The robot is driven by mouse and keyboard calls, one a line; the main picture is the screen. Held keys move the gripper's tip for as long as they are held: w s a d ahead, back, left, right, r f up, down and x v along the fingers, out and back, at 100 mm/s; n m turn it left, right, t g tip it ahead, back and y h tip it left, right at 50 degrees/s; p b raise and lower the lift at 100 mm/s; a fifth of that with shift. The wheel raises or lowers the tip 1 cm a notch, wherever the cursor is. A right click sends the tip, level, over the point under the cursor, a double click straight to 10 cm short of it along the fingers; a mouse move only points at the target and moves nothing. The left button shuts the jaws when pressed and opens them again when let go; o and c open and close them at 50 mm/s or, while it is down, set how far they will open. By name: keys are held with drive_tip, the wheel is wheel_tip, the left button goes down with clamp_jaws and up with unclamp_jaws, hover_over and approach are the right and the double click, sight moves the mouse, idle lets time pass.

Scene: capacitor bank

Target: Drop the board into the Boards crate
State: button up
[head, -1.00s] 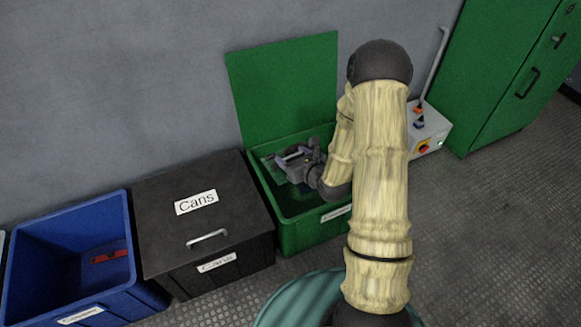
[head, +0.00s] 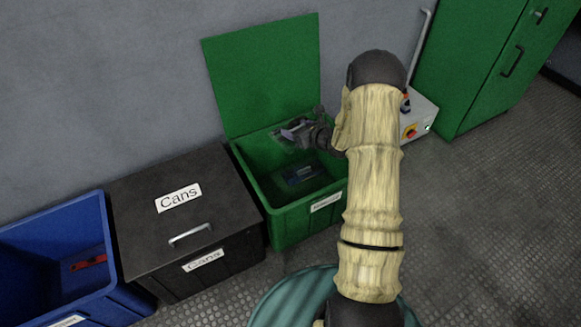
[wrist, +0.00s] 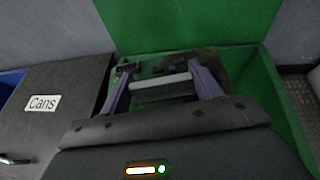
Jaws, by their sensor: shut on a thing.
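The green crate (head: 290,220) stands with its lid (head: 262,75) raised; its front label is too small to read. My gripper (head: 292,132) is over the back part of its opening. In the wrist view its two purple fingers (wrist: 163,80) are shut on the board (wrist: 160,81), of which a pale bar and dark parts show between them. The rest of the board is hidden by the gripper. The crate's walls also show in the wrist view (wrist: 288,110). A dark blue and black item (head: 303,176) lies inside the crate, below the gripper.
A closed black Cans crate (head: 185,215) stands left of the green one. Further left is an open blue crate (head: 50,255) with a red item (head: 88,262) inside. A grey control box (head: 415,118) and a green cabinet (head: 475,70) are at the right.

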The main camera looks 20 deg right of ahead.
drive_tip(key=d, duration=0.1)
drive_tip(key=w+d+f, duration=0.2)
drive_tip(key=shift+d+b, duration=0.2)
drive_tip(key=shift+b, duration=0.2)
drive_tip(key=shift+w+d+r, duration=0.1)
drive_tip(key=shift+d, duration=0.15)
wheel_tip(320, 180, down, 6)
drive_tip(key=b, duration=0.3)
drive_tip(key=shift+b, duration=0.35)
drive_tip(key=o, duration=1.1)
drive_tip(key=shift+o, duration=0.2)
